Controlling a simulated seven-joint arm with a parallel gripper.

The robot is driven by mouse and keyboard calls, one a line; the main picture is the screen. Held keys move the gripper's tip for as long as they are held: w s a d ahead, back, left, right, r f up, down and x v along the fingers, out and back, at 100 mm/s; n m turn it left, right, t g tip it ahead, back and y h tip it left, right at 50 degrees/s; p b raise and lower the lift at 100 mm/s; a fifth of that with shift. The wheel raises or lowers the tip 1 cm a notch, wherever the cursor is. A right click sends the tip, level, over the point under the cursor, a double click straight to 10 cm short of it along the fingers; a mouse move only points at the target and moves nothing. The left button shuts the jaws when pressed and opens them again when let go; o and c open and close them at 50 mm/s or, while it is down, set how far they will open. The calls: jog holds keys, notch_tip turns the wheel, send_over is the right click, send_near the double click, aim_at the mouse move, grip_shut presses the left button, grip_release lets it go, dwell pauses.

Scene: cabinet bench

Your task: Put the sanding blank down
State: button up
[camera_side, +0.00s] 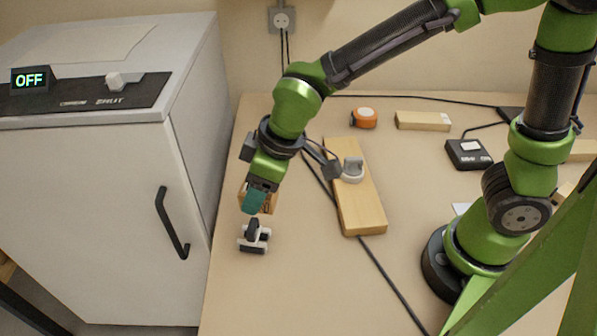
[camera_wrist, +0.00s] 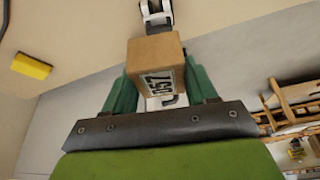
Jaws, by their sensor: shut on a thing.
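The sanding blank (camera_wrist: 153,48) is a small tan wooden block with a printed label, partly covered by the digits and my fingers in the wrist view. My gripper (camera_wrist: 160,92) is shut on it, with a green finger on each side. In the side view my gripper (camera_side: 257,200) points down over the left part of the bench, near the cabinet. There the blank (camera_side: 272,204) shows only as brown edges beside the green finger. I cannot tell whether its underside touches the bench.
A black-and-white device (camera_side: 254,237) stands just in front of my gripper. A long wooden board (camera_side: 362,208) with a grey fixture (camera_side: 352,168) lies to the right. The white cabinet (camera_side: 95,210) rises at left. A tape measure (camera_side: 364,118) lies behind. The front bench is clear except for a cable.

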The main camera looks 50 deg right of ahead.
jog(key=s+a+n+g+y, duration=0.2)
jog(key=s+a+n, duration=0.5)
jog(key=s+a, duration=0.55)
send_over(262, 332)
notch_tip(262, 332, down, 9)
jog(key=shift+r, duration=0.2)
jog(key=shift+f, duration=2)
jog(key=o, duration=1.1)
jog(key=shift+f, duration=0.1)
jog(key=shift+c, duration=0.2)
